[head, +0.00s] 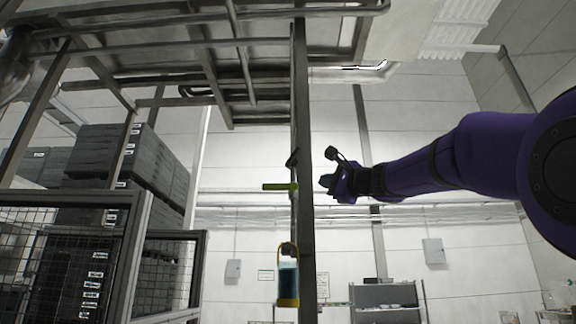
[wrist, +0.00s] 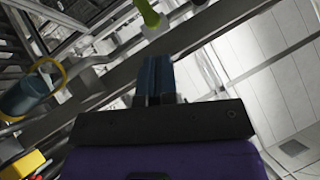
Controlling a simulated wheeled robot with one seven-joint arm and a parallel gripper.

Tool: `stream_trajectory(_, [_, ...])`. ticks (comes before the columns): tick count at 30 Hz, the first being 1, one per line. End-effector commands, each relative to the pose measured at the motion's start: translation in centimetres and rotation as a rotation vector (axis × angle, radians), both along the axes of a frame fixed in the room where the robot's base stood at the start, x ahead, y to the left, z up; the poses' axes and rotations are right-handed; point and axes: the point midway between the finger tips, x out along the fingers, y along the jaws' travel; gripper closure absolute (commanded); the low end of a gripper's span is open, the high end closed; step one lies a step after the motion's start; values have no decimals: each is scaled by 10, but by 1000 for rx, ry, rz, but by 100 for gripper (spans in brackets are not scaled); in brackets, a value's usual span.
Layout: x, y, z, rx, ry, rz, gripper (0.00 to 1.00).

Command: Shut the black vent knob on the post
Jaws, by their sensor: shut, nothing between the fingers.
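The grey post (head: 304,120) stands upright near the middle of the head view. A small dark, tilted piece (head: 292,159) on its left side looks like the black vent knob; its exact setting is too small to tell. My gripper (head: 328,182) is just right of the post in the head view, apart from it in the picture, pointing left. In the wrist view its blue fingers (wrist: 155,66) are together and empty, with the post (wrist: 110,84) crossing behind them. I cannot make out the knob in the wrist view.
A green lever (head: 280,187) sticks out left of the post, also seen in the wrist view (wrist: 147,13). Metal framework (head: 200,60) runs overhead. A mesh fence (head: 85,245) and stacked grey crates (head: 120,160) stand left.

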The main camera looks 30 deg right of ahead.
Motion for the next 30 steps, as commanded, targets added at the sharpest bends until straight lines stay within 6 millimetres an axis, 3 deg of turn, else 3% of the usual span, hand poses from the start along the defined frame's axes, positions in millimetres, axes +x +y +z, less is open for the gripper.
stream_trajectory(4, [-5, -15, 14, 119, -55, 7, 100])
stream_trajectory(10, [2, -17, 21, 149, -70, 13, 100])
stream_trajectory(24, [78, -9, 51, 146, -69, 13, 100])
stream_trajectory(30, [95, 7, 67, 145, -70, 14, 100])
